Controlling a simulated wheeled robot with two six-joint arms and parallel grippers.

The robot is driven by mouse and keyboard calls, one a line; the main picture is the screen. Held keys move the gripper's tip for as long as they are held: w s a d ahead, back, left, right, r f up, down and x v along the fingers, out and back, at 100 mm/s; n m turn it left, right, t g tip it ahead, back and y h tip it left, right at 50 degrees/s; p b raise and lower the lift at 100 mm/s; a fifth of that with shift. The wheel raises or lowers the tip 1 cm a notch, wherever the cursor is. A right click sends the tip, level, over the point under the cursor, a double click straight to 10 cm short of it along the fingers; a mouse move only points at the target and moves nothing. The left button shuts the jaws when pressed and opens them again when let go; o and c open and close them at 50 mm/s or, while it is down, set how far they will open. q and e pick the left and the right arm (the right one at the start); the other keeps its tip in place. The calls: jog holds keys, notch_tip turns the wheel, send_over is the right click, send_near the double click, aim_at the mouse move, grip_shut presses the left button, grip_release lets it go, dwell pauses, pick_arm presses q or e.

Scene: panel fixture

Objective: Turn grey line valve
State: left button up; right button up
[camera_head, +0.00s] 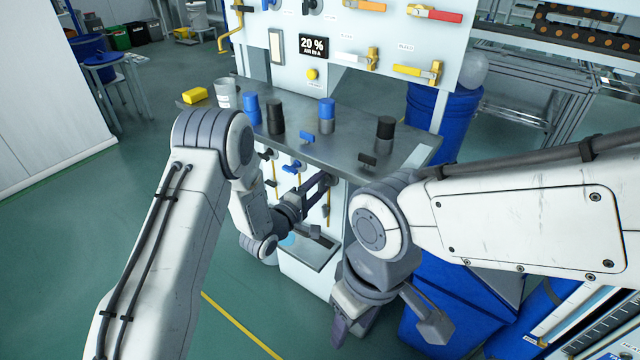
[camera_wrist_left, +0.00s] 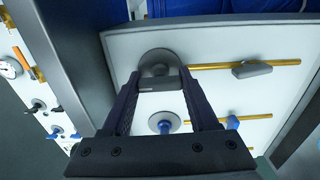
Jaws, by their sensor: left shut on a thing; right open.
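In the left wrist view, a grey valve (camera_wrist_left: 157,60) with a round base and a short grey bar handle sits on the white lower panel (camera_wrist_left: 215,92), at the end of a brass line. My left gripper (camera_wrist_left: 160,80) has a finger on each side of that handle and is shut on it; it also shows in the head view (camera_head: 322,190), at the panel under the bench, where arm and fingers mostly hide the valve. My right gripper (camera_head: 388,325) is open and empty, low in front of the bench and apart from the panel.
A blue valve (camera_wrist_left: 163,124) is beside the grey one. A grey lever (camera_wrist_left: 251,69) crosses the brass line. Several blue and black cylinders stand on the metal bench (camera_head: 345,148). A blue bin (camera_head: 440,305) stands near my right gripper. Open floor (camera_head: 60,235) lies left.

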pick_arm(q)
jog(key=shift+a, duration=0.1)
jog(key=o, duration=1.4)
jog(key=shift+c, duration=0.2)
jog(key=v, duration=1)
jog(key=shift+s+p, duration=0.15)
jog(key=shift+p, duration=0.3)
